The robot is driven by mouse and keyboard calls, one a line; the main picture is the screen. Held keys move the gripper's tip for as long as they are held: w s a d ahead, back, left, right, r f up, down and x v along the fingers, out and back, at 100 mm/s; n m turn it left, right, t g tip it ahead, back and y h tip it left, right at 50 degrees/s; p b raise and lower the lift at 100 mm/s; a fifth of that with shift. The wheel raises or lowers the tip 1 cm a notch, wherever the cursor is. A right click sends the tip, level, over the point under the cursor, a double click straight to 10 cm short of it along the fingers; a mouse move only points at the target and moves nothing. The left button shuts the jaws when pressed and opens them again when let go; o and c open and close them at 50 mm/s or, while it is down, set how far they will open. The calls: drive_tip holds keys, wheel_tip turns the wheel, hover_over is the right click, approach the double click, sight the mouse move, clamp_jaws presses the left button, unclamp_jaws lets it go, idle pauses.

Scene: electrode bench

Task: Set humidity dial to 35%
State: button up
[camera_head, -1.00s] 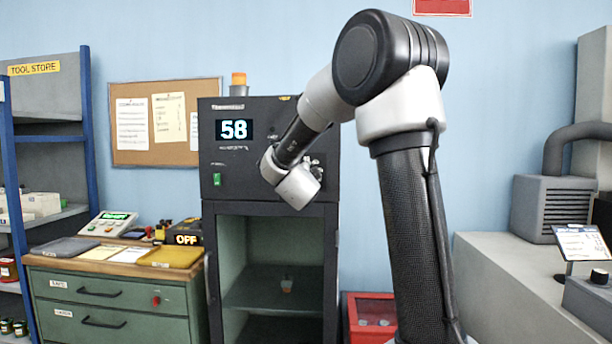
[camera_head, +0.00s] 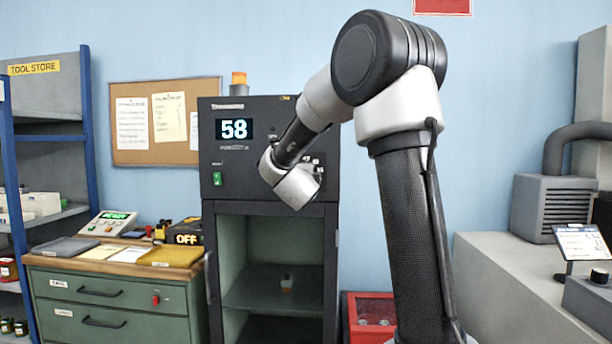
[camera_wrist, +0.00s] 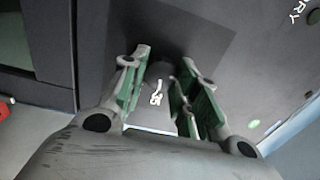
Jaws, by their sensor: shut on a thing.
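The dark cabinet (camera_head: 270,202) stands in the middle of the head view, and its display (camera_head: 234,129) reads 58. The humidity dial (camera_wrist: 157,76) shows in the wrist view as a small dark knob against the dark panel, with blurred white marks near it. My gripper (camera_wrist: 172,78) is shut on the dial, with its green-padded fingers on either side of it. In the head view my wrist (camera_head: 291,184) is in front of the panel's right part and hides the dial and most of my fingers.
A green switch (camera_head: 217,179) is on the panel's left side. Below the panel is an open compartment with a shelf (camera_head: 262,298) holding a small item. A green drawer bench (camera_head: 110,305) stands left of the cabinet, and a red box (camera_head: 372,318) stands low at its right.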

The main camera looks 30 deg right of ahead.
drive_tip(key=shift+f, duration=0.1)
drive_tip(key=o, duration=1)
drive_tip(key=v, duration=1.2)
